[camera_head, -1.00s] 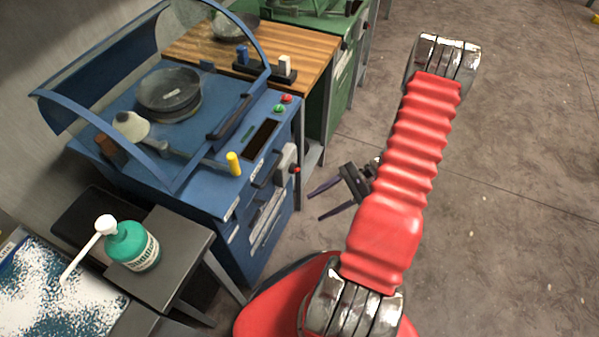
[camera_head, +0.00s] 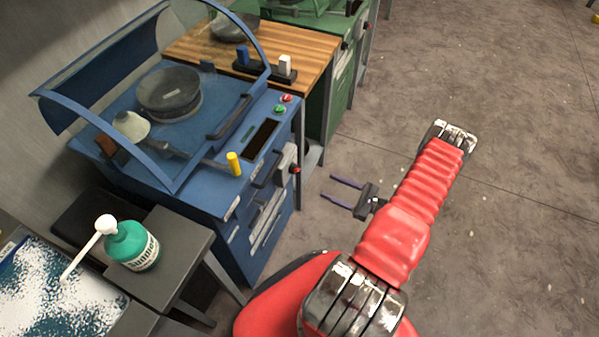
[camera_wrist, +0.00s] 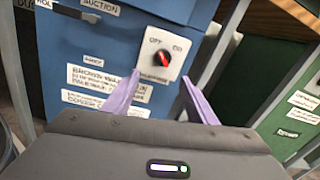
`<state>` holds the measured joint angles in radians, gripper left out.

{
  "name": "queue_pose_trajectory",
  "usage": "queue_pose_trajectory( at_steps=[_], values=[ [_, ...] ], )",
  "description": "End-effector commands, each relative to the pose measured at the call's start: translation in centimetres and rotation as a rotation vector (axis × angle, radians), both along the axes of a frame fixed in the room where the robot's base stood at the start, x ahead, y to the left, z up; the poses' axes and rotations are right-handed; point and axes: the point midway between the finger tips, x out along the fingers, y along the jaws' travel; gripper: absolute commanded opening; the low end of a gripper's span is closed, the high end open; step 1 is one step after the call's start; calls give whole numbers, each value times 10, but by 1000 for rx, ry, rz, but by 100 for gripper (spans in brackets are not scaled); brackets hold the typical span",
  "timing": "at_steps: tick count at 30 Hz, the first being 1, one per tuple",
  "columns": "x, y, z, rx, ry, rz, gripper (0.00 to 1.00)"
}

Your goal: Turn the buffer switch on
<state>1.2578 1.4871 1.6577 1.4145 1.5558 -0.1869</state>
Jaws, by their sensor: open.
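The switch is a black and red rotary knob (camera_wrist: 164,58) on a white plate (camera_wrist: 148,45) on the blue machine's front. The plate has marks that look like OFF at upper left and ON at upper right; the lower label is too small to read surely. The knob also shows in the head view as a red spot (camera_head: 295,169) on a grey box. My gripper (camera_head: 328,187) is open and empty, to the right of the machine front in the head view. In the wrist view my gripper's (camera_wrist: 161,79) purple fingertips are below the knob, one on each side. Contact is not visible.
The blue machine (camera_head: 205,190) has green and red buttons (camera_head: 283,104), a yellow-tipped lever (camera_head: 234,164) and a raised clear cover. A green machine (camera_head: 345,85) stands behind. A green bottle (camera_head: 132,246) stands on a side table. The floor at right is clear.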

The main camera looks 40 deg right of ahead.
Motion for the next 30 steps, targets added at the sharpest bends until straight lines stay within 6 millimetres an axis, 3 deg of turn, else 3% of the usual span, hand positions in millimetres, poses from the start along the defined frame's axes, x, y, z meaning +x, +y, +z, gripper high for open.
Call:
queue_pose_trajectory(
  at_steps=[17, 30],
  values=[
    [9, 1, 4, -5, -19, -9, 52],
    [55, 24, 4, -5, -19, -8, 52]
  ],
)
